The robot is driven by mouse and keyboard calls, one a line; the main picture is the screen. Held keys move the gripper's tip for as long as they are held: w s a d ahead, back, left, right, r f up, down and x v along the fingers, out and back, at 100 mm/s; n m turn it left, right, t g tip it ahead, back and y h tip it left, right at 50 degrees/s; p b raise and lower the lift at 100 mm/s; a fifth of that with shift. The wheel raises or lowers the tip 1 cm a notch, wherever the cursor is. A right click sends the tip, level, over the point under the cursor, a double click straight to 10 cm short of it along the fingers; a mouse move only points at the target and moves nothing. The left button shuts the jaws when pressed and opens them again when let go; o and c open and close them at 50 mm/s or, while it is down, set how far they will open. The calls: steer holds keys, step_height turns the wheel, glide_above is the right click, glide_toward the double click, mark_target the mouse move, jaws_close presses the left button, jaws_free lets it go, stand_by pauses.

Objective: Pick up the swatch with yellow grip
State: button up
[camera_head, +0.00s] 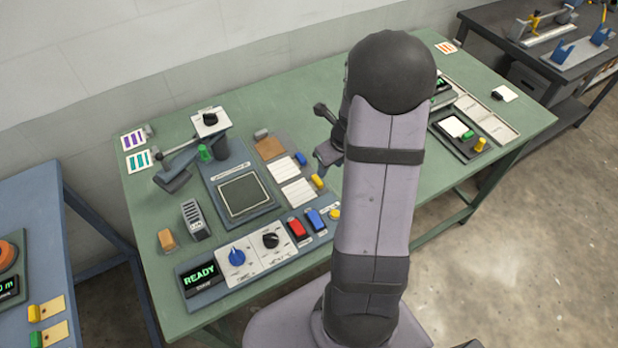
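A white swatch (297,192) with a yellow grip (317,181) lies on the green table, right of the press plate. It is the nearest in a short column of swatches. Behind it lie a white swatch (282,170) with a blue grip (300,158) and a brown swatch (270,148) with a grey grip (261,133). My gripper (326,154) seems to hang just right of and behind these swatches, apart from the yellow grip. My own arm hides much of it, and its finger opening does not show clearly.
The press (209,122) stands left of the swatches. A control panel (252,254) with knobs and a "READY" display is in front, beside red (297,229) and blue (315,219) switches. Another tray (459,151) with green and yellow pieces lies right of my arm.

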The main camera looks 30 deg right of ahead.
mark_target(317, 180)
steer(key=shift+m, duration=0.5)
steer(key=shift+w+a+f+b, duration=0.2)
steer(key=shift+w+a+f, duration=0.2)
steer(key=shift+f, duration=0.75)
steer(key=shift+w+a+f+b, duration=0.2)
steer(key=shift+w+a+f, duration=0.2)
steer(key=shift+f, duration=0.75)
steer(key=shift+w+a+f+b, duration=0.2)
steer(key=shift+w+a+f, duration=0.2)
steer(key=shift+f, duration=0.75)
steer(key=shift+c, duration=0.6)
jaws_close()
